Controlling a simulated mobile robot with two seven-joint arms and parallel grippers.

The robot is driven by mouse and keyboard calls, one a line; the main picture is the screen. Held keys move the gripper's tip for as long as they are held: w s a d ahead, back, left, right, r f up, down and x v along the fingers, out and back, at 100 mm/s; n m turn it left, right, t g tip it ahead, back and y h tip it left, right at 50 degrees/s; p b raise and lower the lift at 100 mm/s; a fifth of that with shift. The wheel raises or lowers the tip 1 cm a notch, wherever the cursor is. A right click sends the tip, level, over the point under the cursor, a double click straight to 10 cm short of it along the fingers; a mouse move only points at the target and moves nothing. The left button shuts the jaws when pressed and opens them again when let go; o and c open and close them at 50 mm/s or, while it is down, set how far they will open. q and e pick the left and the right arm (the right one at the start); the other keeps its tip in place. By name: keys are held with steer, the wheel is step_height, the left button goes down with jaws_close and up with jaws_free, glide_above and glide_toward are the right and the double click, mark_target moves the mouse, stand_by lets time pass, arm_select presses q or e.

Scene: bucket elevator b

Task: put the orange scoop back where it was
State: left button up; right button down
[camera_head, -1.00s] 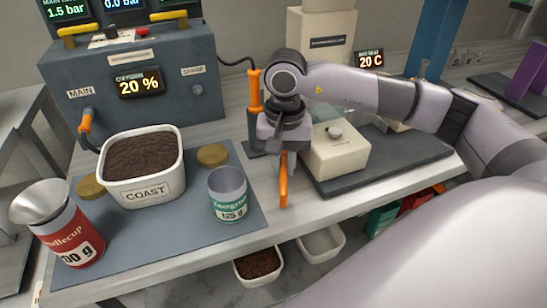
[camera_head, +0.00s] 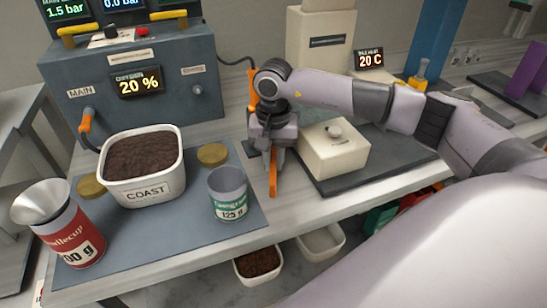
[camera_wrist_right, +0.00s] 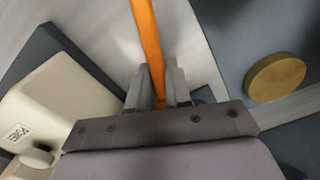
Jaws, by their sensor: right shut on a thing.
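The orange scoop (camera_head: 273,176) hangs down from my right gripper (camera_head: 273,150), over the strip of bench between the blue-grey mat and the dark slab. In the right wrist view my gripper (camera_wrist_right: 160,92) is shut on the orange scoop (camera_wrist_right: 148,45), with one finger on each side. Only a narrow orange bar of it shows; a scoop bowl cannot be made out. In the head view its lower end is close to the bench top; I cannot tell whether it touches. My left gripper is not in view.
An upright orange handle (camera_head: 252,88) stands just behind my right gripper. The COAST tub (camera_head: 158,190), green-labelled cup (camera_head: 226,208) and red can with funnel (camera_head: 75,245) stand on the mat (camera_head: 190,235) at left. A cream block (camera_head: 335,158) is close at right.

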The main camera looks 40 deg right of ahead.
mark_target(273, 157)
steer(key=shift+f, duration=0.25)
steer(key=c, duration=1.1)
jaws_free()
steer(key=shift+o, duration=0.2)
steer(key=shift+r, duration=0.45)
step_height(273, 157, up, 12)
steer(key=shift+f, duration=0.15)
